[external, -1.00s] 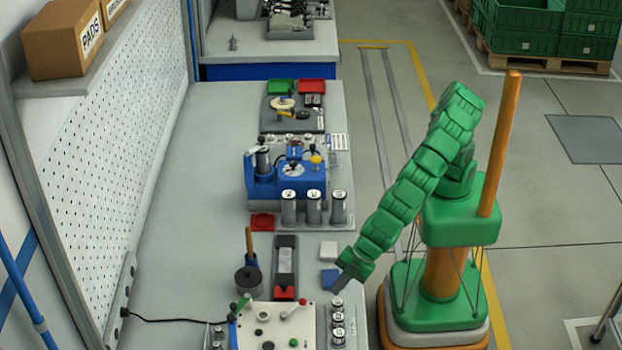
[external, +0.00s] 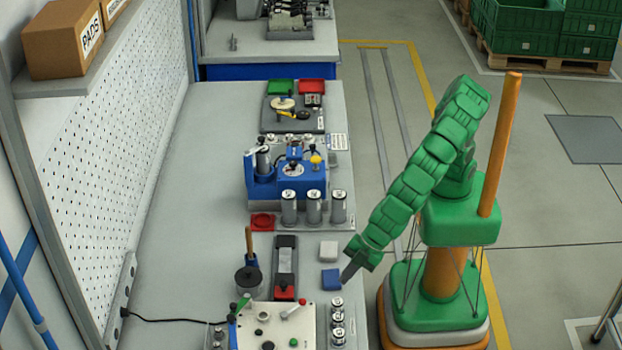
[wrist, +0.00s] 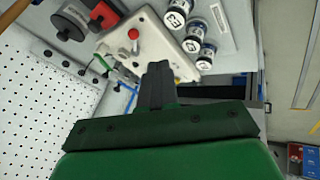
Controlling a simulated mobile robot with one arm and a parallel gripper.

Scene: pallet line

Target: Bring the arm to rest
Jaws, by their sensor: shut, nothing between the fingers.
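My gripper (external: 347,277) is at the right edge of the workbench (external: 180,250), just right of a blue block (external: 331,279). Its dark fingers point down and left, and they are together with nothing between them. In the wrist view my gripper (wrist: 157,70) shows as a dark closed pair of fingers in front of the cream panel (wrist: 150,35). My green arm is bent and comes down from the column at the right.
A white block (external: 328,250) lies behind the blue block. Small labelled cylinders (external: 337,318) stand beside the cream panel. Three larger cylinders (external: 314,207) stand in front of a blue fixture (external: 285,178). The floor (external: 545,270) right of my base is mostly clear.

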